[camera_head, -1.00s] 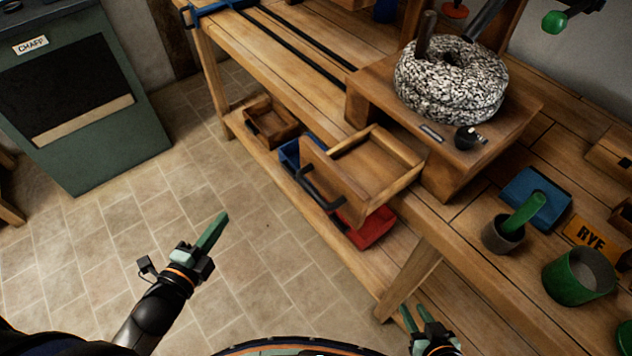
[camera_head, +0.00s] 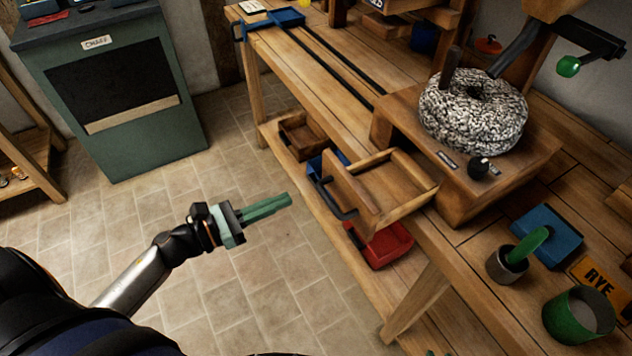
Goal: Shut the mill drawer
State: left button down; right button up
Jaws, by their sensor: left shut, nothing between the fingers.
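The mill (camera_head: 468,182) stands on the wooden bench, with a speckled round millstone (camera_head: 472,118) on top. Its wooden drawer (camera_head: 397,192) is pulled out toward me and overhangs the bench's front edge. The drawer looks empty. A dark bar handle (camera_head: 336,199) is on its front panel. My left gripper (camera_head: 288,202) is shut and empty, over the floor to the left of the drawer front and apart from it. Its green fingers point right, toward the handle. Of my right gripper only a green tip (camera_head: 430,353) shows at the bottom edge.
Below the drawer, a red bin (camera_head: 384,246), a blue bin (camera_head: 322,164) and a wooden box (camera_head: 302,136) sit on the lower shelf. A mortar with a green pestle (camera_head: 508,263) and a green pot (camera_head: 579,318) stand on the bench at right. Tiled floor at left is clear.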

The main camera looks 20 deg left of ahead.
aim_at(376, 167)
pick_arm(q)
jog(key=p+x, duration=0.1)
jog(key=x, duration=0.7)
jog(key=shift+w+d+p, duration=0.2)
jog(key=shift+w+p, duration=0.05)
jog(key=shift+p, duration=0.15)
jog(key=b+x, duration=0.5)
jog(key=x, duration=1)
jog(key=shift+w+d, duration=0.2)
jog(key=shift+r, duration=0.2)
jog(key=shift+w+d+r, duration=0.1)
